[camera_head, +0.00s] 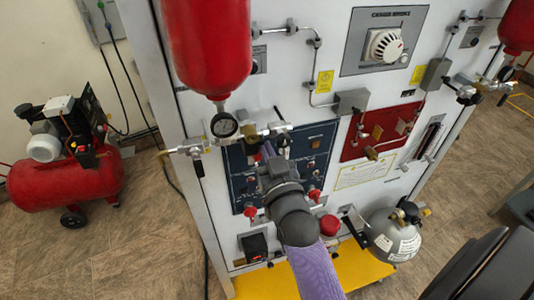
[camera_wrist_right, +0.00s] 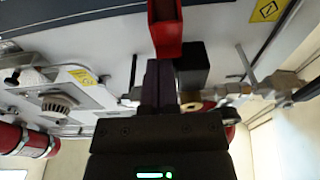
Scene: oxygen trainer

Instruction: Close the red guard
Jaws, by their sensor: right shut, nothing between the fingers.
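The red guard (camera_wrist_right: 165,32) shows in the right wrist view as a red channel-shaped piece standing out from the dark panel, at the top middle. My right gripper (camera_wrist_right: 158,75) is shut and empty, with its fingertips close to the guard's near end. I cannot tell whether they touch. In the head view my right gripper (camera_head: 267,152) is in front of the dark blue panel (camera_head: 236,160), and the gripper and arm hide part of it. I cannot make out the guard there. My left gripper is not in view.
A black block (camera_wrist_right: 192,65) stands right beside the fingers in the wrist view. Near the gripper are a pressure gauge (camera_head: 224,124) and pipe fittings, with a red cylinder (camera_head: 207,45) above. A red panel (camera_head: 381,131) is to the right. A grey tank (camera_head: 393,236) stands low right.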

